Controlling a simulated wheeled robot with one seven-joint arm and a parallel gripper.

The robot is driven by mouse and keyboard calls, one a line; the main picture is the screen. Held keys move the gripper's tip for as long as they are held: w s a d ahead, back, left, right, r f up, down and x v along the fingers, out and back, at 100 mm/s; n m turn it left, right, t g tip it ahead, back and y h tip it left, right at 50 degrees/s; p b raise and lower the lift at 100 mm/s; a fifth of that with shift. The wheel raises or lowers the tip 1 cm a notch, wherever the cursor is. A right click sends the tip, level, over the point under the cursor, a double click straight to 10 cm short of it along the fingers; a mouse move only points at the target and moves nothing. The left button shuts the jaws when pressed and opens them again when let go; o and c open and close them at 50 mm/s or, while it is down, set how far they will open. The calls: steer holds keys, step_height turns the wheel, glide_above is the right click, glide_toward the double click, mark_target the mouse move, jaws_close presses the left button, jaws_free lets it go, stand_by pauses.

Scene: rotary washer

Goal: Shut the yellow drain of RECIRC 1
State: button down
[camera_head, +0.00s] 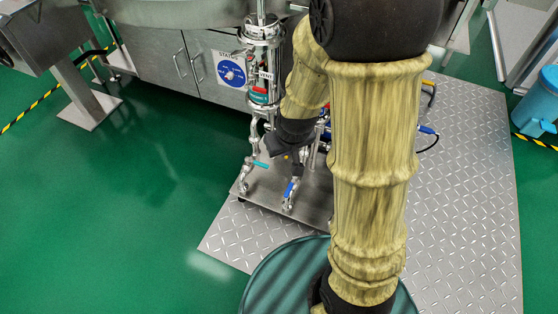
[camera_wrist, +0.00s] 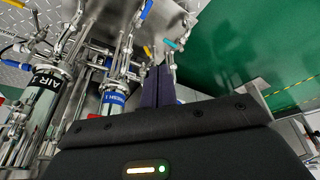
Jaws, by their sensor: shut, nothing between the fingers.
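My gripper (camera_head: 283,147) is shut and empty among the small valves at the front of the pipework. In the wrist view its dark fingers (camera_wrist: 157,84) lie together and point up the picture. A small yellow handle (camera_wrist: 147,51) shows just beyond the fingertips, with a gap that is hard to judge. In the head view only a speck of yellow (camera_head: 286,156) shows by the gripper. No RECIRC 1 label is readable, so I cannot confirm which line this handle belongs to, nor whether it is open or shut.
A teal handle (camera_head: 261,164) and a blue handle (camera_head: 289,189) sit close around my gripper. In the wrist view, columns labelled AIR 1 (camera_wrist: 46,82) and FRESH 1 (camera_wrist: 115,97) stand to the left. My arm hides much of the skid. Green floor (camera_head: 130,220) lies open at left.

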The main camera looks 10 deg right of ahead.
steer(key=w+a+f+n+t+h+b, duration=0.1)
steer(key=w+f+n+t+h, duration=0.15)
steer(key=w+f, duration=0.45)
steer(key=w+a+f+n+t+h+b, duration=0.1)
steer(key=w+a+f+n, duration=0.2)
steer(key=f, duration=0.9)
step_height(320, 180, down, 14)
steer(key=w+d+n+t+h+b, duration=0.1)
steer(key=n+t+h+b, duration=0.1)
steer(key=n+t, duration=0.6)
steer(key=n+b, duration=0.1)
steer(key=n, duration=0.3)
steer(key=shift+w+d+f, duration=0.15)
steer(key=shift+d, duration=0.1)
steer(key=shift+w+n, duration=0.1)
steer(key=shift+n, duration=0.15)
steer(key=d+b+x, duration=0.1)
steer(key=b+x, duration=0.4)
steer(key=x, duration=0.6)
steer(key=shift+d+r, duration=0.35)
steer(key=shift+d, duration=0.05)
